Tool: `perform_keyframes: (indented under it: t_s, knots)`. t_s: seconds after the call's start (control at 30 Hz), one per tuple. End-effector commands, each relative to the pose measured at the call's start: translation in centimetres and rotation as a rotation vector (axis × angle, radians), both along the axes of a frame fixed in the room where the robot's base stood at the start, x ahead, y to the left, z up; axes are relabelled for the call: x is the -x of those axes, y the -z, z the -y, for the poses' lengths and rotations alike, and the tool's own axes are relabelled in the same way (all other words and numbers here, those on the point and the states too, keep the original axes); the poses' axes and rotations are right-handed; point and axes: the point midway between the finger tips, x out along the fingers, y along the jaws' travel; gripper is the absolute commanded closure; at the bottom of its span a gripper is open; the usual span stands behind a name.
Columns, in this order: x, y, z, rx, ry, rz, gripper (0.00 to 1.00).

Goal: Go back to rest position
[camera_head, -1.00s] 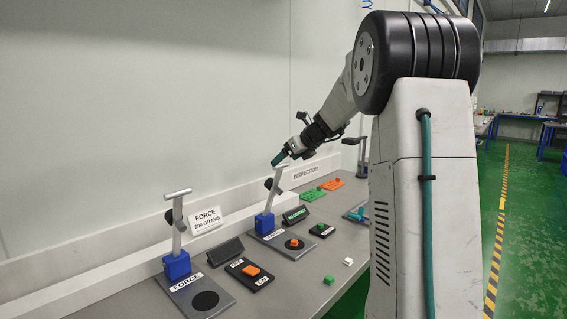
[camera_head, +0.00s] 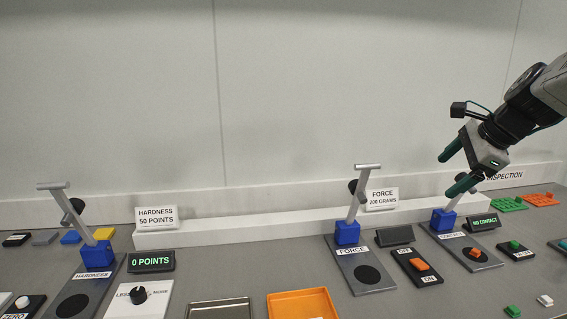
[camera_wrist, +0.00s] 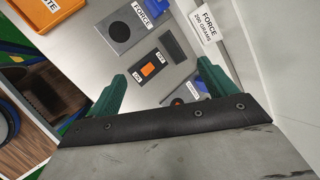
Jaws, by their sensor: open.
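My gripper (camera_head: 452,168) is at the right of the head view, above the bench and in front of the handle of the right-hand test stand (camera_head: 442,217). Its two green fingers are apart with nothing between them. In the wrist view my gripper (camera_wrist: 160,88) also shows open and empty. Below it in that view lie the force stand (camera_wrist: 122,28) with its black disc and the orange ON/OFF switch (camera_wrist: 148,70). Whether a finger touches the right-hand stand's handle cannot be told from the head view.
The force stand (camera_head: 347,232) and hardness stand (camera_head: 97,254) rise from the bench. An orange tray (camera_head: 272,305) and a metal tray (camera_head: 190,312) are at the front. Green (camera_head: 508,204) and orange plates lie far right. The wall behind is bare.

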Motion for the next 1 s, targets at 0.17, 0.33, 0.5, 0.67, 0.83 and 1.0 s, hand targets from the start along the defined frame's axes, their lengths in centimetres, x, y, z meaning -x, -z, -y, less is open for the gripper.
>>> perform_keyframes:
  t_s: [0.17, 0.33, 0.5, 0.67, 0.83, 1.0]
  knots:
    - [10.5, 2.1, -7.6, 0.309, -0.584, -0.014, 0.16]
    - [19.9, 5.3, -10.5, 0.553, -1.12, -0.028, 0.16]
    - [26.0, 8.1, -10.8, 0.704, -1.501, -0.047, 0.16]
    - [28.2, 9.3, -10.5, 0.759, -1.659, -0.057, 0.16]
    - [28.5, 9.4, -10.4, 0.764, -1.679, -0.059, 0.16]
    - [28.4, 9.4, -10.4, 0.762, -1.676, -0.058, 0.16]
